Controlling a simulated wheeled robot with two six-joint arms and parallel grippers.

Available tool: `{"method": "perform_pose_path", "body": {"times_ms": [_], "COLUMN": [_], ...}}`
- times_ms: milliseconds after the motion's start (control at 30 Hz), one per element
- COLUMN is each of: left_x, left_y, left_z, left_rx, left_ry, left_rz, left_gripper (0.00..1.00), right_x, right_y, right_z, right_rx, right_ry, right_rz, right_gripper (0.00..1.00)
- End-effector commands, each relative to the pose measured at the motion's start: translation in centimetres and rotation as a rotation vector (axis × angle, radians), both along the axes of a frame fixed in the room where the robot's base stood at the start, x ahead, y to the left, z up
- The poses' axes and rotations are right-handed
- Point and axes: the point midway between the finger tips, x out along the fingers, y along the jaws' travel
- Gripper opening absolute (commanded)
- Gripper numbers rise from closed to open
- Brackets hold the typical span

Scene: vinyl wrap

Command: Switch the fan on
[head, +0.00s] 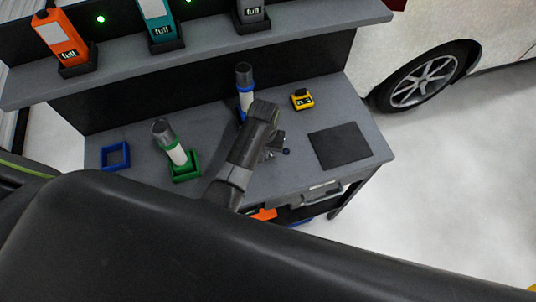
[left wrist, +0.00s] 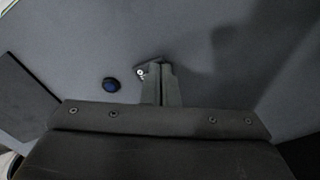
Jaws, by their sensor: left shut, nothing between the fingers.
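I see no fan that I can name with certainty. A small round blue button (head: 287,151) with a dark rim sits on the grey workbench, and it also shows in the left wrist view (left wrist: 111,85). My left gripper (head: 272,150) points down at the bench just left of the button, partly hidden behind its own wrist. In the left wrist view the fingers (left wrist: 163,84) are shut and empty, beside the button and apart from it. A small pale piece with a screw shows by the fingertips; I cannot tell what it is. My right gripper is not in view.
A blue-banded bottle (head: 245,88) stands behind my wrist. A yellow device (head: 302,99) and a dark mat (head: 340,147) lie to the right. A bottle in a green holder (head: 186,171) and an empty blue frame (head: 115,156) are left. A shelf (head: 200,55) overhangs the back.

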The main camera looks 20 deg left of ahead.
Motion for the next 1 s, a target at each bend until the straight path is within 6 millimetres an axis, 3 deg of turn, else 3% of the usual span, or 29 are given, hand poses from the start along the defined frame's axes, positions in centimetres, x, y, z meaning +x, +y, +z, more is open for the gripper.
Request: {"method": "perform_pose_path", "body": {"times_ms": [433,767,1000], "left_x": [0.0,0.0,0.1], "left_y": [0.0,0.0,0.0], "left_z": [-0.4,2.4,3.9], "left_rx": [0.0,0.0,-0.001], "left_ry": [0.0,0.0,-0.003], "left_rz": [0.0,0.0,0.0], "left_gripper": [0.0,0.0,0.0], "right_x": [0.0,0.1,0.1], "right_y": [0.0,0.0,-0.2], "right_z": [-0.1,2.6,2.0], "right_rx": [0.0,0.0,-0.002], "right_ry": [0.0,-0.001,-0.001], "right_rz": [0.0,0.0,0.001], "right_gripper": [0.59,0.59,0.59]}}
